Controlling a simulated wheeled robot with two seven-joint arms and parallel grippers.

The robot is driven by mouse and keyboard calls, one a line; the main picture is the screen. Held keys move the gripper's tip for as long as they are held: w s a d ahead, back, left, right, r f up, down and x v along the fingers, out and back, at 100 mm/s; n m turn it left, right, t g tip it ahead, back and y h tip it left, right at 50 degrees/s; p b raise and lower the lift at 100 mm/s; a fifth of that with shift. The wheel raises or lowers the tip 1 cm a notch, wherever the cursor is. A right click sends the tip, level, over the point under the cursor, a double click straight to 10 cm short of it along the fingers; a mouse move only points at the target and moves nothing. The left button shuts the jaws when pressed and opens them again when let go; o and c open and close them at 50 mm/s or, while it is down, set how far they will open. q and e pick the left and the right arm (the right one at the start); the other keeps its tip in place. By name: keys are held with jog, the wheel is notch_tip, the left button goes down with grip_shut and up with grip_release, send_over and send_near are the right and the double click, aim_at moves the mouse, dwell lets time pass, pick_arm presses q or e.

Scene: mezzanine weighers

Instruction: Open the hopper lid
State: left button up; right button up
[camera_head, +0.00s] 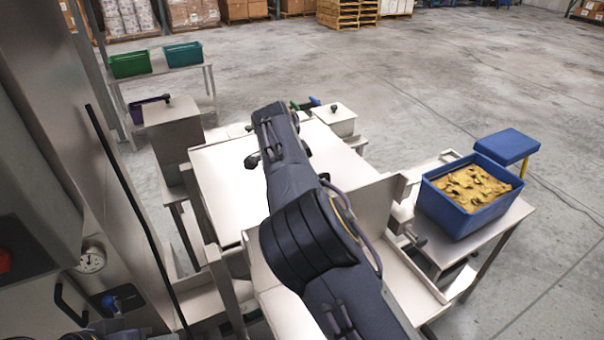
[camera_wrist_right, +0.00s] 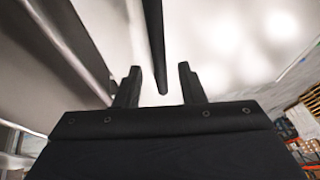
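The hopper lid appears to be the broad pale panel (camera_head: 225,180) in the middle of the head view, lying flat. Small dark fittings (camera_head: 251,160) show on either side of my right arm over it; the arm hides what lies between them. In the right wrist view my right gripper (camera_wrist_right: 158,85) is open, with its two fingers apart. A black bar (camera_wrist_right: 157,45) runs down the picture and ends between the fingers, with gaps on both sides. A pale surface (camera_wrist_right: 225,45) lies behind it. My left gripper is not in view.
A blue crate (camera_head: 455,207) of yellowish material stands on a side table at right, by a blue stool (camera_head: 507,146). Lidded boxes (camera_head: 171,123) flank the panel. Green (camera_head: 130,64) and teal (camera_head: 183,54) bins stand behind. A tall steel cabinet with a gauge (camera_head: 91,260) is at left.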

jog(key=shift+w+d+f, duration=0.2)
jog(key=shift+w+f, duration=0.05)
jog(key=shift+f, duration=0.35)
grip_shut()
notch_tip(320, 180, up, 9)
jog(key=w+a, duration=0.1)
jog(key=w, duration=0.1)
jog(key=shift+w, duration=0.15)
jog(key=shift+f, duration=0.1)
